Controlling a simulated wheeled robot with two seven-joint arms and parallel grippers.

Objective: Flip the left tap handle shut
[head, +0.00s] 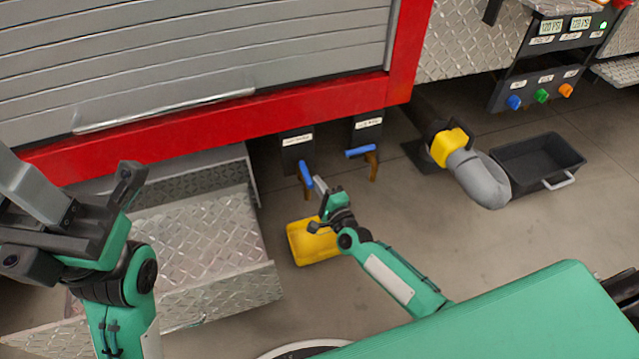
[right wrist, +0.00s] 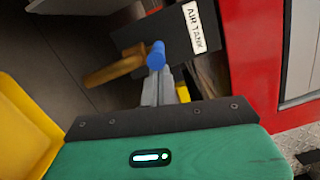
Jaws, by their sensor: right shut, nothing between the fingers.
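The left tap has a blue handle (head: 305,173) that hangs steeply downward beneath a black labelled plate (head: 297,140), under the red truck body. In the right wrist view the same blue handle (right wrist: 156,56) shows nearly end-on, beside a brass spout (right wrist: 115,70) and an "AIR TANK" label (right wrist: 195,28). My right gripper (head: 319,185) is shut and empty, its fingertips close to the handle's lower end; I cannot tell whether they touch it. My left gripper (head: 32,190) is at the left edge, away from the taps; its finger gap is unclear.
A second tap with a near-horizontal blue handle (head: 360,152) stands to the right. A yellow container (head: 300,245) sits on the floor below. A grey hose (head: 478,180) with a yellow collar and a black bin (head: 540,160) lie right. A diamond-plate step (head: 210,245) is left.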

